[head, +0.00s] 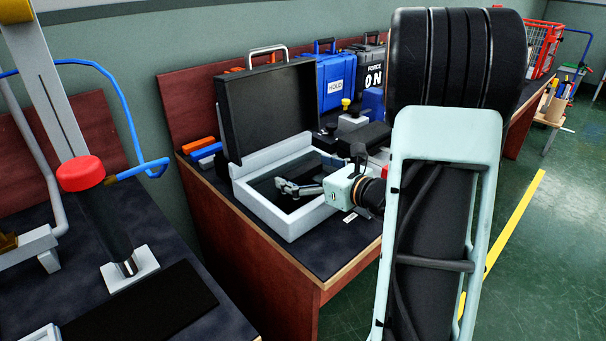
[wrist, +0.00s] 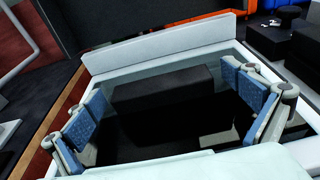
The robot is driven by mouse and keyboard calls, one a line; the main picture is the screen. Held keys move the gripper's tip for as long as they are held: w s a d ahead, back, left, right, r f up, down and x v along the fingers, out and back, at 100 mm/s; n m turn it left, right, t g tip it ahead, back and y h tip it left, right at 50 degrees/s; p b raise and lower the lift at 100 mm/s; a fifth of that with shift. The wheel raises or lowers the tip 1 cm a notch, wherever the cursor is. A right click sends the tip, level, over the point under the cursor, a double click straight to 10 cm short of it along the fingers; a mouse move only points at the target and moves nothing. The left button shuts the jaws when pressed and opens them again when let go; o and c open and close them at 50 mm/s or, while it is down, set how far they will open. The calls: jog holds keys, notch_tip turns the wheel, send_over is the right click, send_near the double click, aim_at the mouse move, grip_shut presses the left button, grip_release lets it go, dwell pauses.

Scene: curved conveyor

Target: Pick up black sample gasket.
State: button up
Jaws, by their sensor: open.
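An open case (head: 285,215) with light grey walls and a raised black lid (head: 272,108) stands on the workbench. Its pale rim also shows in the wrist view (wrist: 160,42). My gripper (head: 291,187) is inside the case opening, with its blue-padded fingers spread wide in the wrist view (wrist: 165,112). Nothing is between the pads. A dark block-like shape (wrist: 165,90) lies in the case beyond and below the fingers. The black gasket cannot be told apart from the dark interior, so I cannot tell whether this shape is it.
A blue case (head: 328,82) and a black case (head: 366,62) stand behind on the bench. Blue and orange items (head: 203,148) lie left of the open case. A red-topped post (head: 82,175) stands on the left table. The case walls surround my fingers closely.

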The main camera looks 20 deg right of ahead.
aim_at(303, 169)
jog(key=shift+c, duration=0.3)
jog(key=c, duration=1.2)
jog(key=shift+r, duration=0.1)
jog(key=shift+r, duration=0.6)
notch_tip(303, 169, up, 3)
jog(key=shift+s+f+p, duration=0.1)
jog(key=shift+f+p, duration=0.1)
jog(key=shift+p, duration=0.6)
jog(key=s+d+r+p, duration=0.1)
jog(key=s+r+p, duration=0.1)
jog(key=s+r, duration=0.2)
jog(key=s+r+p, duration=0.2)
jog(key=s+r, duration=0.3)
jog(key=s, duration=0.4)
jog(key=shift+s+d+p, duration=0.3)
jog(key=shift+s+d, duration=0.1)
